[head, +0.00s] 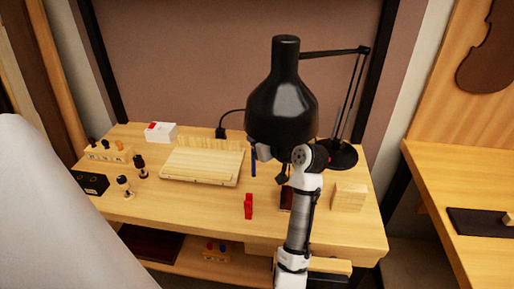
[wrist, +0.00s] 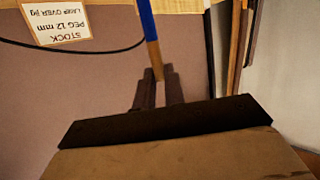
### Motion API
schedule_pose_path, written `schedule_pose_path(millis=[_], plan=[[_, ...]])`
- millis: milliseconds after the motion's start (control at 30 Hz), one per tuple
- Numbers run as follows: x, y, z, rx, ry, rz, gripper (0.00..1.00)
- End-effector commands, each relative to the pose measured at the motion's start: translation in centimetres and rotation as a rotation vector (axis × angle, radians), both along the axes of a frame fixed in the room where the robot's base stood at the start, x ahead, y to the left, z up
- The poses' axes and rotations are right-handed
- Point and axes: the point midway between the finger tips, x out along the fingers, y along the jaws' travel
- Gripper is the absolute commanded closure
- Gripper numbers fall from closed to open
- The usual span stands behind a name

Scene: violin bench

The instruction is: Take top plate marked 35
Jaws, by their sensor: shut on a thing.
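I see no plate with a readable 35. A flat pale wooden piece (head: 203,165) lies on the bench, left of centre in the head view; any marking on it is too small to read. My gripper (wrist: 159,76) is shut on a thin blue-and-wood stick (wrist: 150,30) near its wooden end in the wrist view. In the head view the blue part of the stick (head: 253,163) shows just left of my arm, below the lamp shade. My fingertips are largely hidden there by the lamp.
A black desk lamp (head: 282,110) overhangs my wrist closely. A red item (head: 248,206), pale wooden blocks (head: 349,197), small dark-topped pieces (head: 125,186), a black box (head: 90,182) and a red-and-white box (head: 160,131) stand on the bench. A printed label (wrist: 57,25) appears upside down.

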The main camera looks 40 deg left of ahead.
Motion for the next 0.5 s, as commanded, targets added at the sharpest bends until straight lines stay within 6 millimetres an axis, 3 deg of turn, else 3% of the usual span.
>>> schedule_pose_path(millis=[200, 500], plan=[[0.0, 0.0, -3.3, 0.000, 0.002, 0.000, 1.00], [0.1, -0.1, -3.3, 0.000, 0.000, 0.000, 1.00]])
